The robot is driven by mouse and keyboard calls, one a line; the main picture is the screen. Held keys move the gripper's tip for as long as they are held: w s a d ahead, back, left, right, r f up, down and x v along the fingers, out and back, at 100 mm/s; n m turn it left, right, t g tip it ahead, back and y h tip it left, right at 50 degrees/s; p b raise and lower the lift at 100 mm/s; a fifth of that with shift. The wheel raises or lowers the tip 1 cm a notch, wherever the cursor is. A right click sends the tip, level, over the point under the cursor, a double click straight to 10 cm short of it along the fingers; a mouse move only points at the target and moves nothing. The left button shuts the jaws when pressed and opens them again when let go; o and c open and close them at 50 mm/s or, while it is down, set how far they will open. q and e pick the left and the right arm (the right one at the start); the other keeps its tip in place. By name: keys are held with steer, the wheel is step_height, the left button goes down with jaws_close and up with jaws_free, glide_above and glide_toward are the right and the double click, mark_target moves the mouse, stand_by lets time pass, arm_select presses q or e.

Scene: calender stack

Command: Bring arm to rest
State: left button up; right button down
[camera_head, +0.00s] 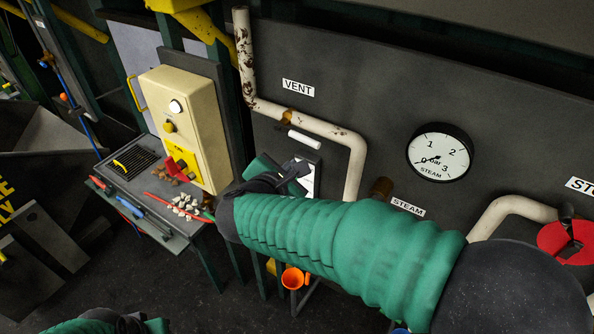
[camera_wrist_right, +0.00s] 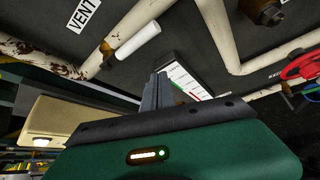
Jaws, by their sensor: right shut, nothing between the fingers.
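My right arm (camera_head: 340,245), in a green ribbed sleeve, reaches in from the lower right of the head view. Its gripper (camera_head: 298,167) is in front of the dark wall panel, near a white sheet (camera_head: 311,180). In the right wrist view the fingers of the right gripper (camera_wrist_right: 157,92) are together and empty. The sheet (camera_wrist_right: 188,82) shows just beyond them; I cannot tell whether they touch it. Part of my left arm (camera_head: 85,326) shows at the bottom left of the head view. Its fingers are out of frame.
A cream control box (camera_head: 185,125) stands over a small bench (camera_head: 130,185) with tools and pale pieces. A rusty pipe (camera_head: 330,130), a steam gauge (camera_head: 440,153) and a red valve wheel (camera_head: 565,243) are on the wall. An orange cup (camera_head: 293,278) hangs below the arm.

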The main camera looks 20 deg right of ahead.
steer(key=w+a+b+v, duration=0.1)
steer(key=v, duration=0.6)
steer(key=s+d+f+m+g+y+b, duration=0.2)
steer(key=f+m, duration=0.5)
steer(key=f, duration=0.5)
steer(key=s+d+f+m+g+y+b, duration=0.3)
steer(key=s+f+m, duration=0.4)
steer(key=f, duration=0.5)
steer(key=s+d+f+m+g+y+b, duration=0.2)
steer(key=s+f+m+b, duration=0.3)
steer(key=f+m, duration=0.3)
step_height(320, 180, down, 4)
steer(key=shift+s+d+f+y, duration=0.1)
steer(key=shift+s+d+y, duration=0.15)
steer(key=shift+d, duration=0.2)
steer(key=shift+w+a, duration=0.15)
